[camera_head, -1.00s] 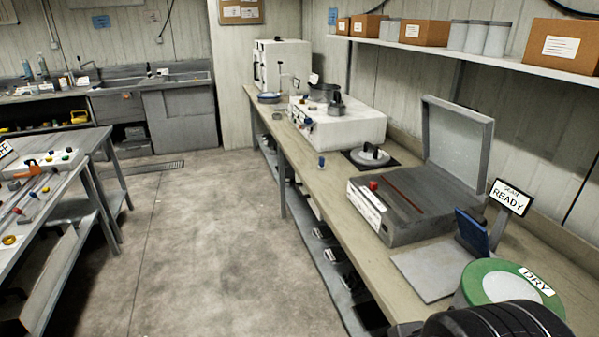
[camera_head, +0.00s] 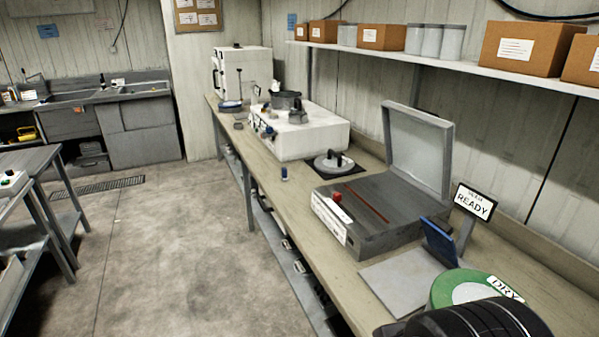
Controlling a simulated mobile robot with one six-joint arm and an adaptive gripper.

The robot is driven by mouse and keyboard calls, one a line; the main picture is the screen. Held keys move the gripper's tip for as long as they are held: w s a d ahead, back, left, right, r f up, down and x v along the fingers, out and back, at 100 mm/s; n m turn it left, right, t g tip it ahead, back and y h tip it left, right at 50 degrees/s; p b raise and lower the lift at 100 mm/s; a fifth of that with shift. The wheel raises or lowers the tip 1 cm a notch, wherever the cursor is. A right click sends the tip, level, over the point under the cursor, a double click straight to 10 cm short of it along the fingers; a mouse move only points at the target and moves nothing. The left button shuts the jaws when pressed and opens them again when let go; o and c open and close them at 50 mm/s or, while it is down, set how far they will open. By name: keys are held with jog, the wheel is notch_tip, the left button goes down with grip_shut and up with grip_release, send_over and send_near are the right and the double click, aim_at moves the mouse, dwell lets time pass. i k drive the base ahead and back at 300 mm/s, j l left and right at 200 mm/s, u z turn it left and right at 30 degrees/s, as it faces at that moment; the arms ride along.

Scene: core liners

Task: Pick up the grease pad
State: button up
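I cannot make out for certain which thing is the grease pad. A blue upright pad-like piece (camera_head: 440,242) stands tilted at the back edge of a flat grey plate (camera_head: 402,280) on the right-hand bench. A dark square mat (camera_head: 310,170) lies farther back, under a round grey piece with a black handle (camera_head: 333,160). A small blue cylinder (camera_head: 284,173) stands near the bench's front edge. My gripper's fingers do not show. A black ribbed part at the lower right hides part of a green-rimmed round container labelled DRY (camera_head: 460,287).
A grey case (camera_head: 375,235) with its lid raised sits on the long bench (camera_head: 262,197), beside a READY sign (camera_head: 474,203). A white machine (camera_head: 305,138) stands behind. A shelf with boxes (camera_head: 527,52) overhangs. Another table (camera_head: 35,160) stands left. The floor (camera_head: 160,235) between is clear.

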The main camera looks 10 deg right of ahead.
aim_at(285, 177)
jog(key=i+j+z, duration=0.3)
jog(key=i+j, duration=0.35)
jog(key=i, duration=0.4)
jog(key=i+j+z, duration=0.3)
jog(key=i+j, duration=0.65)
jog(key=i+j+z, duration=0.3)
jog(key=i+j, duration=0.6)
jog(key=j, duration=0.2)
jog(key=i+j, duration=0.1)
jog(key=j, duration=0.15)
jog(key=i+j, duration=0.1)
jog(key=j+u, duration=0.05)
jog(key=j, duration=0.05)
